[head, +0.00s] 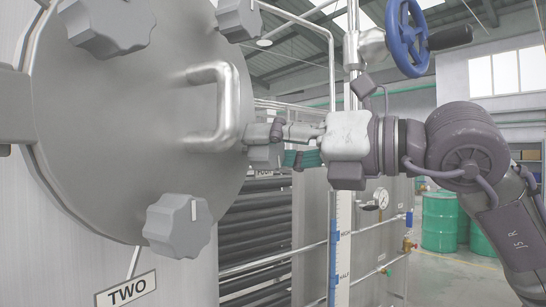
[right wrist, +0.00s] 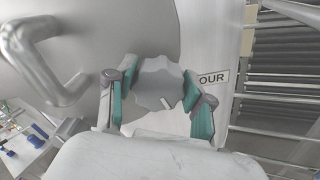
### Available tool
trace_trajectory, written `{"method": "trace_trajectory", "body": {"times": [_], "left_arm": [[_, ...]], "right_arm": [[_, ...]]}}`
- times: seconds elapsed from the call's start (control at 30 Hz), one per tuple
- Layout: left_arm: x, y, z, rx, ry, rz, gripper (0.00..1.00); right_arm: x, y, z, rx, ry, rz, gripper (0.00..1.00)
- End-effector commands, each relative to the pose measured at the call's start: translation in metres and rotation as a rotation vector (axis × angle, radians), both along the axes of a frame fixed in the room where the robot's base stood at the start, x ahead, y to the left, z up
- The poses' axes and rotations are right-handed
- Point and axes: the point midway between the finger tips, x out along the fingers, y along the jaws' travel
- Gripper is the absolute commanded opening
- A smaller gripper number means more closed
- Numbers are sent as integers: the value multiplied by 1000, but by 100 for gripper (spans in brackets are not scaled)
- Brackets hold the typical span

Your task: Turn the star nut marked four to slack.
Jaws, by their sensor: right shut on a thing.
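The star nut marked four (right wrist: 157,84) is a grey lobed knob at the edge of the round steel door (head: 135,130). In the right wrist view a pale pointer mark shows on its lower right part. The label plate (right wrist: 212,77) beside it reads "OUR", its first letter hidden. My right gripper (right wrist: 158,98) has its green-padded fingers on both sides of the nut, shut on it. In the head view my right gripper (head: 277,146) reaches in from the right to the door's right edge, and the nut is mostly hidden there. My left gripper is not in view.
Other star nuts sit around the door, at lower right (head: 178,226) above the plate TWO (head: 126,289), and at the top (head: 108,27). A steel handle (head: 222,105) stands out close to my right gripper. A blue handwheel (head: 407,38) hangs above my right wrist.

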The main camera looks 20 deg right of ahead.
Motion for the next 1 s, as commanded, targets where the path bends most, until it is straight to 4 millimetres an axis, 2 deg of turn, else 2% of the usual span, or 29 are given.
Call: {"method": "trace_trajectory", "body": {"times": [0.03, 0.3, 1.0], "left_arm": [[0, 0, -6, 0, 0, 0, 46], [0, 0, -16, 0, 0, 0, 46], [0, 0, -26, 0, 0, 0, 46]], "right_arm": [[0, 1, -4, -32, -28, 1, 17], [-1, 2, -2, -219, -206, 1, 17], [-3, 4, -2, -701, -665, 1, 17]]}}
